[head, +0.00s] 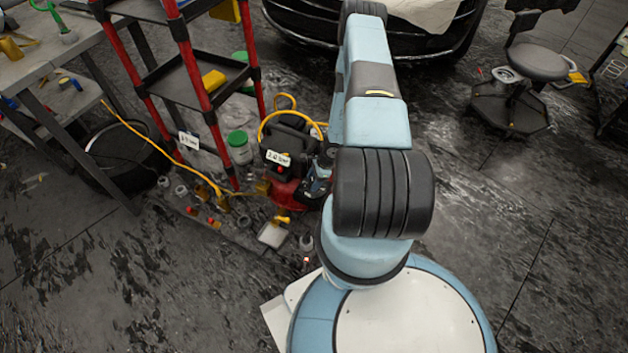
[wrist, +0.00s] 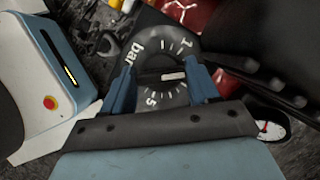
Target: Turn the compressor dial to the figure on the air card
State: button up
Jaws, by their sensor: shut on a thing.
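The compressor (head: 287,140) is a black and red machine left of my arm in the head view. A white card (head: 278,158) on its front seems to read 2.0, with small blurred lettering after it. In the wrist view the black dial (wrist: 150,76) has a white pointer bar, a ring of white ticks, the word "bar" and the figures 1 and 5. The bar lies toward the right side of the dial. My gripper (wrist: 163,88) has its blue fingers on both sides of the dial, shut on it. In the head view my gripper (head: 320,176) is small and partly hidden.
A round gauge (wrist: 270,131) with a red needle shows at the wrist view's lower right. A red-legged cart (head: 200,95) carries another white card (head: 188,141), hard to read. A yellow hose (head: 150,140) crosses the floor on the left. Small bottles and fittings lie nearby.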

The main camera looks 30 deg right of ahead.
jog(key=shift+w, duration=0.1)
jog(key=c, duration=0.4)
jog(key=shift+m, duration=0.5)
jog(key=m+t, duration=0.1)
jog(key=m, duration=0.2)
jog(key=shift+a+m+t+h, duration=0.1)
jog(key=shift+m+t+h, duration=0.2)
jog(key=shift+h, duration=0.1)
jog(key=shift+r+m+t+h, duration=0.1)
jog(key=shift+m+t+h, duration=0.35)
jog(key=shift+m, duration=1.15)
jog(key=o, duration=1.1)
jog(key=shift+c, duration=0.2)
